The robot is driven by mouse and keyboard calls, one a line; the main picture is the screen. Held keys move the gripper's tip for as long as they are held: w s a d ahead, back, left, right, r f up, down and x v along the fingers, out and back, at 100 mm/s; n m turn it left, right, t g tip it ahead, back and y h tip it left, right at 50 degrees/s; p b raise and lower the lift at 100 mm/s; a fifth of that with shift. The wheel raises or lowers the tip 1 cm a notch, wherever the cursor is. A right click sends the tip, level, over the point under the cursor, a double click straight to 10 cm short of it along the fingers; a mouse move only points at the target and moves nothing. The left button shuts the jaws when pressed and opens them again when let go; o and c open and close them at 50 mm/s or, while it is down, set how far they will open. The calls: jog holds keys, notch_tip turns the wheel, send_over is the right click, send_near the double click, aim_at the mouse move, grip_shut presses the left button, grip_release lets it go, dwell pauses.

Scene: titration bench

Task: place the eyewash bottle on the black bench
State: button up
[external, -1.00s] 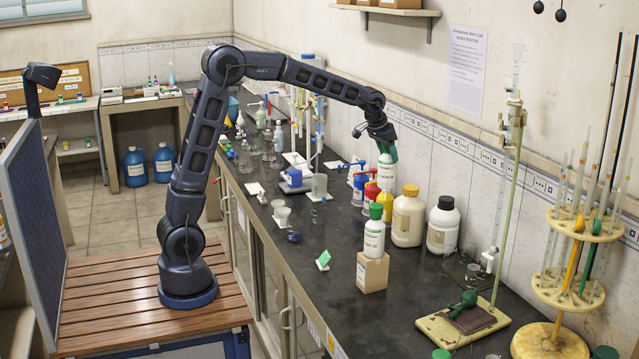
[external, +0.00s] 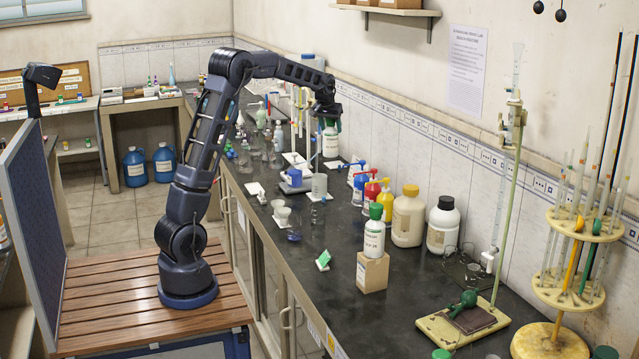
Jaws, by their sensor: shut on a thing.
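My gripper (external: 327,112) is shut on a white bottle with a green top (external: 330,142), held upright. In the picture it is at the back part of the black bench (external: 408,288), above and behind the blue-topped burette-stand items. A similar white bottle with a green cap (external: 374,236) stands upright on a cardboard box at the bench's middle. The labels are too small to read, so I cannot tell by text which is the eyewash bottle. The held bottle's base appears above the bench; its exact height is hard to judge.
The cardboard box (external: 372,272), a beige jar (external: 407,218) and a white jar with a black cap (external: 443,226) stand to the right. Red, yellow and blue bottles (external: 371,190) stand closer. Glassware crowds the back left. Bare bench lies in front of the box.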

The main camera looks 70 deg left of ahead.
aim_at(327, 133)
jog(key=shift+s+a, duration=0.2)
jog(key=shift+a, duration=0.25)
jog(key=shift+s+a, duration=0.2)
jog(key=shift+a, duration=0.25)
notch_tip(327, 133, down, 4)
jog(key=shift+r, duration=0.2)
notch_tip(327, 133, down, 21)
jog(key=shift+f, duration=0.15)
jog(key=o, duration=1.7)
jog(key=shift+f, duration=0.15)
